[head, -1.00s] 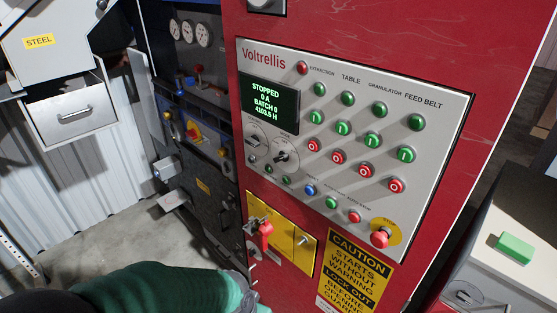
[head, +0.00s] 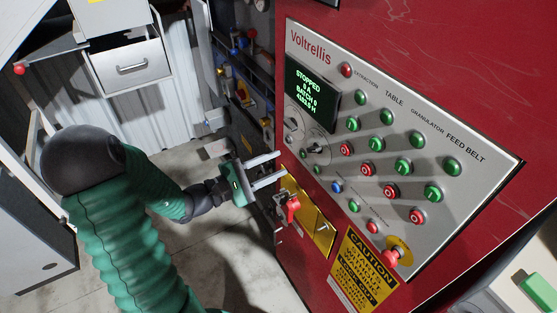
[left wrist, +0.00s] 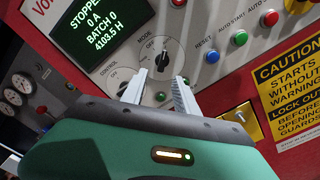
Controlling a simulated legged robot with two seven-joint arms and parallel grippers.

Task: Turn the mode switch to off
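The mode switch (head: 316,149) is a black rotary knob on a pale dial, on the grey control panel below the display. In the left wrist view the mode switch (left wrist: 162,62) shows under its MODE label; I cannot tell for sure which position its pointer marks. My left gripper (head: 280,164) is open and empty, its two fingers pointing at the panel's lower left, short of the knob. In the left wrist view the fingertips (left wrist: 161,78) flank the area just below the knob, apart from it. My right gripper is not in view.
The display (head: 311,91) reads STOPPED. A second dial marked CONTROL (left wrist: 122,89) is left of the knob. Green and red buttons fill the panel, with a red emergency stop (head: 390,257) lower right. A red handle (head: 291,208) on a yellow plate sits below.

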